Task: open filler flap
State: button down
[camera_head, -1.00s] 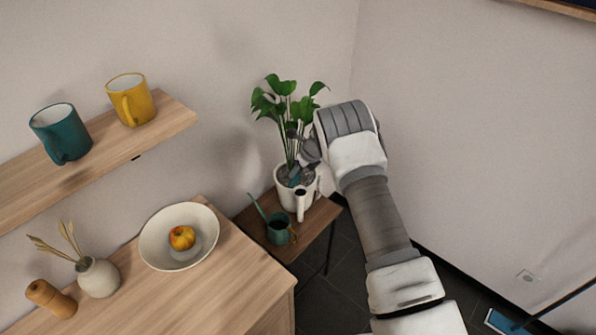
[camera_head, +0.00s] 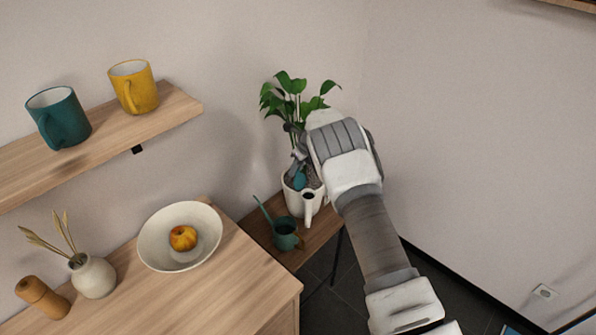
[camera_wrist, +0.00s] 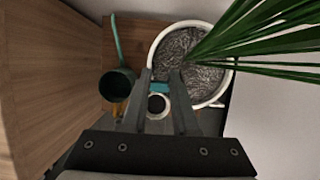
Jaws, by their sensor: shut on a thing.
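A white plant pot (camera_head: 291,203) with a green plant stands on a small wooden table; its rim also shows in the wrist view (camera_wrist: 186,24). A white filler spout (camera_head: 308,209) sticks out of its front side, and its dark round mouth shows uncovered in the wrist view (camera_wrist: 157,104). A teal flap (camera_head: 300,181) stands up at the pot side of that mouth. My gripper (camera_head: 298,166) reaches down over the pot's edge. In the wrist view its fingers (camera_wrist: 161,80) are shut on the teal flap (camera_wrist: 160,88), whose sides they hide.
A dark teal watering can (camera_head: 286,236) stands left of the pot on the small table (camera_head: 318,236). A cabinet with a bowl (camera_head: 152,247) is at left, a shelf with two mugs (camera_head: 60,118) above. Leaves (camera_wrist: 265,40) hang close to my gripper's right.

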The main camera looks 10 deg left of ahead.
jog(key=shift+w+a+r, duration=0.1)
jog(key=shift+a+r, duration=0.05)
jog(key=shift+a, duration=0.1)
jog(key=c, duration=0.7)
grip_release()
jog(key=shift+c, duration=0.2)
jog(key=shift+o, duration=0.3)
jog(key=shift+d, duration=0.1)
jog(key=v, duration=1.7)
jog(key=shift+b, duration=0.3)
jog(key=shift+d+r, duration=0.1)
jog(key=shift+r, duration=0.05)
